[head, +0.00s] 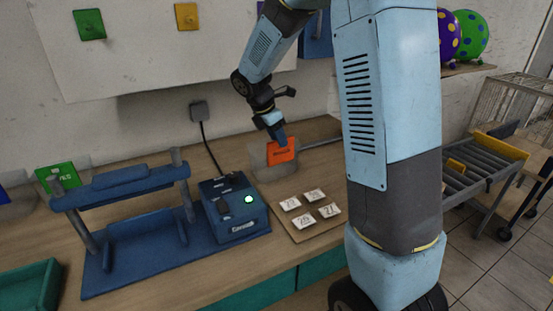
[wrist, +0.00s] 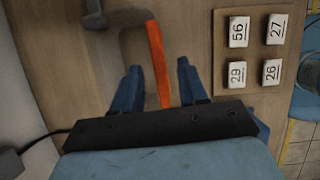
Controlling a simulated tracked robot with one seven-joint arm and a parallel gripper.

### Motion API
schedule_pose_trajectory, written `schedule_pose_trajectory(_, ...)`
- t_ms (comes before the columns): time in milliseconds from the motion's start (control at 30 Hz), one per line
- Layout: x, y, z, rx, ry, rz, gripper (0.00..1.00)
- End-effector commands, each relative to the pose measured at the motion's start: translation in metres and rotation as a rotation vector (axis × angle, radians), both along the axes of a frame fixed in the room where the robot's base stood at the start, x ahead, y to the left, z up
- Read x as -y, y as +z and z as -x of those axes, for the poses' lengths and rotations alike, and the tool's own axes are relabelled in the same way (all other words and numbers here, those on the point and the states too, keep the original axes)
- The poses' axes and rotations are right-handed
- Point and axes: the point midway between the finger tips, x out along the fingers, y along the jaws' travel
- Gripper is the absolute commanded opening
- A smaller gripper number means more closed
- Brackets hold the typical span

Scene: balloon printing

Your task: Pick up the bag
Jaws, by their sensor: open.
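A clear, hard-to-see bag (head: 258,160) with an orange card (head: 281,151) stands on the wooden table near the wall. In the wrist view the orange card (wrist: 154,50) shows nearly edge-on as a narrow strip, with the faint see-through bag (wrist: 132,46) to its left. My gripper (head: 279,137) points down at the top of the orange card. In the wrist view my gripper (wrist: 158,66) is open, with one blue finger on each side of the card and a gap on both sides. The card's lower end reaches between the fingers.
Several number tiles (head: 310,206) lie on a board right of the bag. A green card (head: 57,177) is farther left. A roller conveyor (head: 470,168) is at right.

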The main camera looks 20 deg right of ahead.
Motion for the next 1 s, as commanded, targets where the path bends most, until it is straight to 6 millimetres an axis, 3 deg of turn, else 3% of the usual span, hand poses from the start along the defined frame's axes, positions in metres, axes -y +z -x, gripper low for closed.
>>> schedule_pose_trajectory(300,0.016,-0.037,-0.006,-0.003,0.001,0.001,0.43)
schedule_pose_trajectory(667,0.019,-0.045,-0.007,-0.001,0.001,0.000,0.43)
schedule_pose_trajectory(1000,0.019,-0.044,-0.007,-0.001,0.001,0.000,0.11)
